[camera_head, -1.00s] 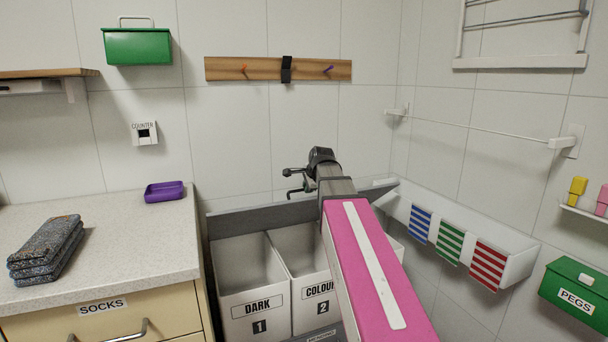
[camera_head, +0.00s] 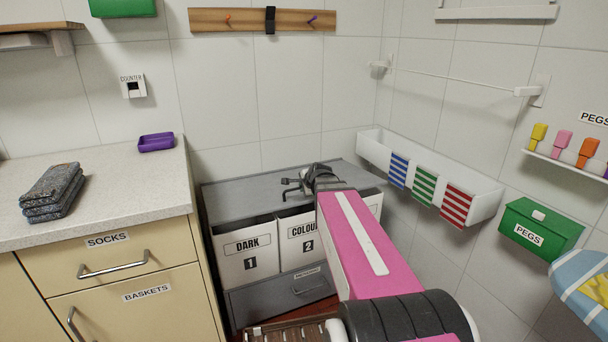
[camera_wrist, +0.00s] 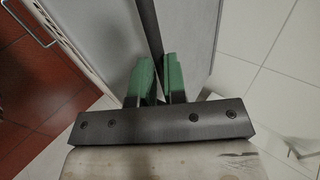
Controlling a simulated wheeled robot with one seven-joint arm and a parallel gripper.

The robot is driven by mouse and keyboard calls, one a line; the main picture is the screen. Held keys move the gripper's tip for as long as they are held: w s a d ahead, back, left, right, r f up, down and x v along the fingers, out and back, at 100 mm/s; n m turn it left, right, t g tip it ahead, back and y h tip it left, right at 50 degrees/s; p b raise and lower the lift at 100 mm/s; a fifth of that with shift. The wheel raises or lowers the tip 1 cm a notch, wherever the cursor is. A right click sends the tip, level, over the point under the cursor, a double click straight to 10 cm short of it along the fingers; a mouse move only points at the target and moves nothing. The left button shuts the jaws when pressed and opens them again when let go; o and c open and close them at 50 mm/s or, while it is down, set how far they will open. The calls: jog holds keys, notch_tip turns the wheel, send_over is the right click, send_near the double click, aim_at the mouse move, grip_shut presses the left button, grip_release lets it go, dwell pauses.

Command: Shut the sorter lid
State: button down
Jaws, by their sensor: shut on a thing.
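The sorter (camera_head: 250,262) is a white-fronted bin unit with compartments labelled DARK 1 and COLOUR 2. Its grey lid (camera_head: 245,195) lies low over the compartments, nearly flat, with a dark gap under its front edge. My arm hides the sorter's right part.
A counter with drawers (camera_head: 110,262) stands close on the left, with folded jeans (camera_head: 52,192) and a purple tray (camera_head: 156,142) on it. A white wall trough (camera_head: 430,175) with striped cloths is on the right. A green PEGS box (camera_head: 540,230) and an ironing board (camera_head: 585,280) stand farther right.

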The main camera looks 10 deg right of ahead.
aim_at(308, 201)
jog(key=shift+s+d+f, duration=0.1)
jog(key=shift+s+f, duration=0.15)
jog(key=shift+f, duration=0.85)
jog(key=shift+s+a+f, duration=0.1)
jog(key=shift+s+f, duration=0.15)
jog(key=shift+f, duration=0.8)
jog(key=shift+s+d+f, duration=0.1)
jog(key=shift+s+f, duration=0.15)
jog(key=shift+f, duration=0.85)
jog(key=c, duration=1.2)
grip_release()
jog(key=shift+o, duration=0.2)
jog(key=shift+r, duration=0.1)
jog(key=v, duration=1.1)
jog(key=shift+w+d, duration=0.1)
jog(key=shift+w, duration=0.05)
jog(key=s+a+f+n+g+h, duration=0.1)
jog(key=s+a+f+n+g, duration=0.1)
jog(key=s+f+n+g, duration=0.2)
jog(key=s+a+f+n+g, duration=0.3)
jog(key=s+f+n+g, duration=0.2)
jog(key=s+f+n, duration=0.4)
notch_tip(308, 201, down, 4)
jog(key=n, duration=0.2)
jog(key=shift+a+f+n+g+h, duration=0.15)
jog(key=shift+a+n+g+h, duration=0.15)
jog(key=shift+n+h, duration=0.1)
